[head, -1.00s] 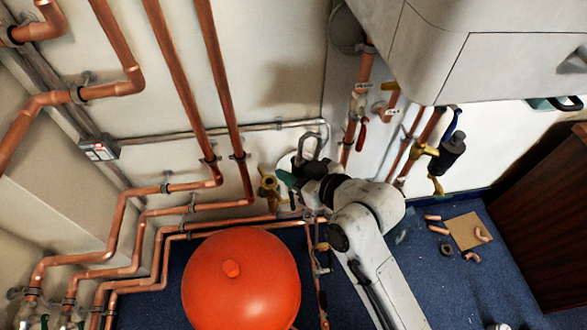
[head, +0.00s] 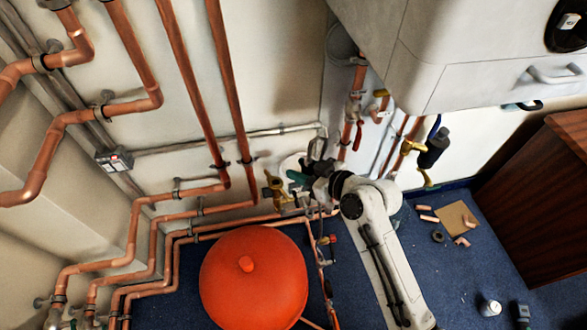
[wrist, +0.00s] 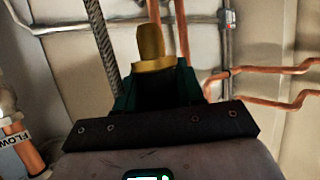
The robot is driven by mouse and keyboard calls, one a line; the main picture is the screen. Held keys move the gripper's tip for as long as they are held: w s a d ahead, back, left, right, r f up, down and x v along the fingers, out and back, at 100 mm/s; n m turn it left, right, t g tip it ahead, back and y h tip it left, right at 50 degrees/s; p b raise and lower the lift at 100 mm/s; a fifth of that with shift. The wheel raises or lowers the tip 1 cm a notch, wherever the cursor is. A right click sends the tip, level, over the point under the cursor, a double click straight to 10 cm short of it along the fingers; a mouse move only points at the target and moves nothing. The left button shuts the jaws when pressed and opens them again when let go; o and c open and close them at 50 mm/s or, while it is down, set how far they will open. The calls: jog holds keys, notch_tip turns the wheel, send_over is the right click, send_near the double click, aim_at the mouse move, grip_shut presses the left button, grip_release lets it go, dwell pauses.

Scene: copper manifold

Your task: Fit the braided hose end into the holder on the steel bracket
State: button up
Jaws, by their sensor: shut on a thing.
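My gripper (wrist: 156,98) is shut on a brass fitting (wrist: 151,45), which sticks up between its dark green jaws in the wrist view. This looks like the hose end. A grey braided hose (wrist: 102,45) passes behind the left jaw; its join to the fitting is hidden. In the head view my gripper (head: 297,179) is close to the wall, and a grey hose loop (head: 317,147) rises just above it. I cannot make out the steel bracket or its holder clearly in either view.
A brass valve (head: 275,188) is just left of my gripper. Copper pipes (head: 232,90) line the wall. A red tank (head: 253,275) stands below, and a white boiler (head: 480,60) overhangs at upper right.

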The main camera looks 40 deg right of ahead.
jog(key=w+d+m+h, duration=0.45)
jog(key=w+d, duration=0.35)
jog(key=d, duration=0.2)
jog(key=shift+n, duration=0.25)
notch_tip(320, 180, down, 38)
jog(key=b, duration=3.1)
jog(key=shift+w+b, duration=0.1)
jog(key=shift+b, duration=0.25)
jog(key=shift+f, duration=0.25)
jog(key=shift+f+t+b, duration=0.3)
jog(key=shift+f+b, duration=0.9)
jog(key=shift+b, duration=0.1)
